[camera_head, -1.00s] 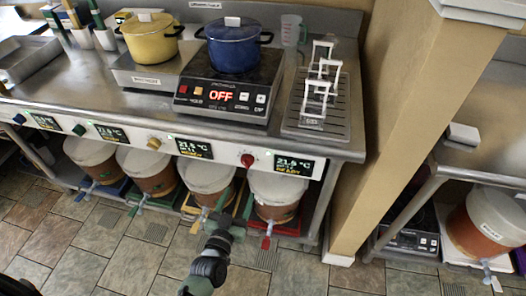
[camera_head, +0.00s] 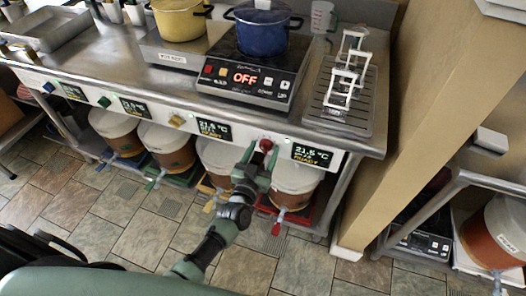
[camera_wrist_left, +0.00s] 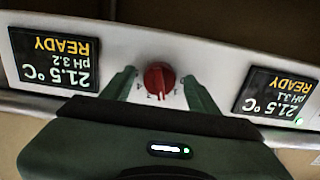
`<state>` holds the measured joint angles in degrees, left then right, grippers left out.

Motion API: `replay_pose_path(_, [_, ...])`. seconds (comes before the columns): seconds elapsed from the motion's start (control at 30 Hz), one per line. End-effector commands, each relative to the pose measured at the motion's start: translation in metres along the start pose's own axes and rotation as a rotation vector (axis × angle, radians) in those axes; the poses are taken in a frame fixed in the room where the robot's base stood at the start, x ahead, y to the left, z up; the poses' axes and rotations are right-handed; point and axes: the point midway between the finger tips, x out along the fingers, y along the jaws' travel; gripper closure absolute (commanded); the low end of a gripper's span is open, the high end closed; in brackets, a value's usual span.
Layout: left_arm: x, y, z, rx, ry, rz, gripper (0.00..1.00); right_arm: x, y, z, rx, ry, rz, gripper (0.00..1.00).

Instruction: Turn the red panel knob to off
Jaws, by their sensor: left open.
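The red panel knob (camera_head: 266,145) is on the white front panel under the counter edge, just left of the rightmost display. It also shows in the left wrist view (camera_wrist_left: 159,77), round with a ridge across it and small marks on the panel by it. My left gripper (camera_head: 261,160) is right in front of the knob. In the left wrist view the left gripper (camera_wrist_left: 158,85) has its two green fingers apart, one on each side of the knob, with gaps visible between fingers and knob. My right gripper is not in view.
Lit displays (camera_head: 312,154) flank the knob, with yellow (camera_head: 176,121), green (camera_head: 104,102) and blue (camera_head: 48,87) knobs further left. Buckets (camera_head: 297,178) stand below the panel. An induction cooker (camera_head: 248,78) reading OFF sits on the counter. A tan pillar (camera_head: 420,120) stands to the right.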

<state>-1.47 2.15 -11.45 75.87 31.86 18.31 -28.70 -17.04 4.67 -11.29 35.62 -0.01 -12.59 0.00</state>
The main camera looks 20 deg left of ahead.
Motion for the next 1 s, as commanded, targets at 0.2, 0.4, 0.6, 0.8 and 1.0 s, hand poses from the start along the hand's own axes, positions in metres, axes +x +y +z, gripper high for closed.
replay_pose_path(0.2, [-0.0004, 0.0002, 0.0001, 0.000, 0.000, 0.000, 0.85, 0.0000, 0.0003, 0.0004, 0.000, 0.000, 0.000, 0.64])
replay_pose_path(0.4, [-0.0005, 0.0002, 0.0002, -0.004, 0.000, 0.000, 1.00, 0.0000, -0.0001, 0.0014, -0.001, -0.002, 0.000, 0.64])
replay_pose_path(0.6, [-0.0006, 0.0003, 0.0005, -0.047, -0.001, 0.000, 1.00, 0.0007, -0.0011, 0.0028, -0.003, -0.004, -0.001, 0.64])
replay_pose_path(0.8, [-0.0007, 0.0007, 0.0009, -0.161, -0.001, 0.001, 1.00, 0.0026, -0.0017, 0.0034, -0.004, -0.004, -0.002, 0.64])
replay_pose_path(1.0, [-0.0008, 0.0010, 0.0010, -0.338, -0.001, 0.000, 1.00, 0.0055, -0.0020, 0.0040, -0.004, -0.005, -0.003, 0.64])
